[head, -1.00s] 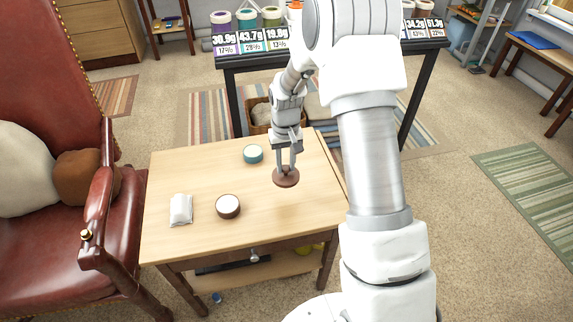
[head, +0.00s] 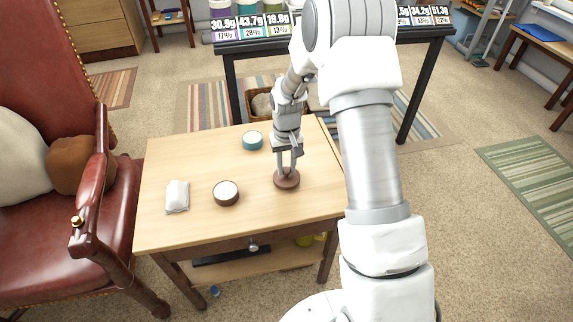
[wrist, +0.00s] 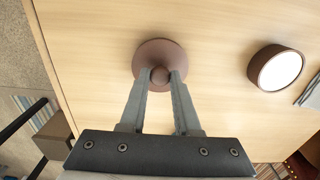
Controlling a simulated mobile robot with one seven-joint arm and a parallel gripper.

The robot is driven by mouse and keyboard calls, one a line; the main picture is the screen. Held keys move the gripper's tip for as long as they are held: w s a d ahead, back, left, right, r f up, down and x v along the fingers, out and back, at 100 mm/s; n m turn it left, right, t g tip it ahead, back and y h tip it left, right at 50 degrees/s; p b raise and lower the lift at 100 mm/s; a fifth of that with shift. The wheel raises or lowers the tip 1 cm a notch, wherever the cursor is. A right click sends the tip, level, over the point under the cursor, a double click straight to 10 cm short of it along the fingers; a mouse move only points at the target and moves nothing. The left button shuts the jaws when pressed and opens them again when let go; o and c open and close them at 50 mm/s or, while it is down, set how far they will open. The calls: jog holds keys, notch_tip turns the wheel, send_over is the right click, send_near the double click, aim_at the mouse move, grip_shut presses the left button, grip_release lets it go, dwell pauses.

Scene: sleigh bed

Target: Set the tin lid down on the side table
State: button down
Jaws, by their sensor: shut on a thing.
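The tin lid (head: 287,181) is a brown disc with a round knob. My gripper (head: 286,169) is shut on the knob from above. In the wrist view the lid (wrist: 147,60) shows beyond my gripper (wrist: 160,77), with the knob between the two fingertips. The lid is level, at or very close to the top of the side table (head: 250,215), on its right part. I cannot tell whether it touches the wood.
A brown tin with a white top (head: 226,193) stands left of the lid, and a teal tin (head: 252,140) stands behind. A white packet (head: 177,196) lies at the table's left. A red leather armchair (head: 95,200) is beside the table. The front right tabletop is clear.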

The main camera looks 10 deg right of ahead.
jog(key=shift+f+b, duration=0.4)
jog(key=shift+f, duration=0.2)
dwell(0.3)
jog(key=c, duration=0.5)
grip_release()
jog(key=shift+c, duration=0.2)
jog(key=shift+r, duration=0.1)
notch_tip(320, 180, up, 17)
jog(key=p, duration=0.4)
jog(key=s+r+t, duration=0.3)
jog(key=s+r, duration=0.9)
jog(key=r, duration=0.2)
jog(key=s+r+t, duration=0.3)
jog(key=s, duration=1.2)
notch_tip(320, 180, up, 13)
jog(key=p, duration=1.3)
